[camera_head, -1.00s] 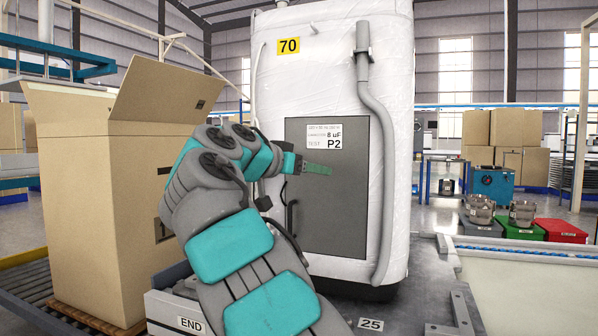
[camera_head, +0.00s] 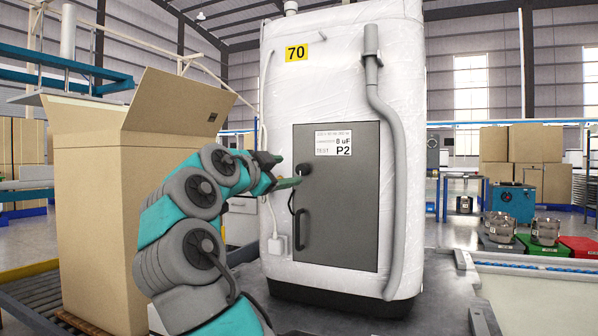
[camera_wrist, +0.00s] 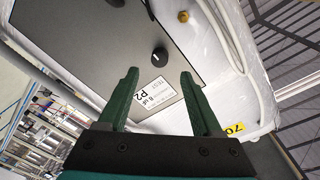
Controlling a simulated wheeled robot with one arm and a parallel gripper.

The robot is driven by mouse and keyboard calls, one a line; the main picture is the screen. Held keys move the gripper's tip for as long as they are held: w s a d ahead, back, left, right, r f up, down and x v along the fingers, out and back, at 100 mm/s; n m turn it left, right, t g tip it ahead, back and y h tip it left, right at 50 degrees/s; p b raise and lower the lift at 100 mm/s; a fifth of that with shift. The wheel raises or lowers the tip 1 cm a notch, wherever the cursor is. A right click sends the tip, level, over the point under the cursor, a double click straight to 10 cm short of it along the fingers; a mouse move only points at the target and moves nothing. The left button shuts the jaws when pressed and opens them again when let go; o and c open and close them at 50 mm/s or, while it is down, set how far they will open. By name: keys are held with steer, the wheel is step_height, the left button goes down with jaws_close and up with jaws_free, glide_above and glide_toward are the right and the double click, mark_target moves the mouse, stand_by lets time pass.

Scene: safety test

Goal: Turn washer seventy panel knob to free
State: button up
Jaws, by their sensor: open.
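The washer (camera_head: 330,60) is a tall white wrapped unit with a yellow 70 label. Its grey panel (camera_head: 345,215) carries a P2 label, a black handle and a small round black knob (camera_head: 300,169). In the wrist view the knob (camera_wrist: 159,56) shows a white mark and lies just beyond the fingertips, between them in the picture. My gripper (camera_head: 290,182) is at the panel's left edge, just below and left of the knob in the head view. In the wrist view my gripper (camera_wrist: 158,74) has its green fingers apart with nothing between them.
The black panel handle (camera_head: 299,228) stands out below the knob. A grey hose (camera_head: 390,150) runs down the washer's right side. A large open cardboard box (camera_head: 110,220) stands on rollers at the left. A brass fitting (camera_wrist: 183,16) shows beside the panel in the wrist view.

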mark_target(300, 170)
steer(key=x, duration=0.6)
steer(key=shift+w+d, duration=0.1)
steer(key=shift+w, duration=0.15)
steer(key=shift+c, duration=0.3)
jaws_close()
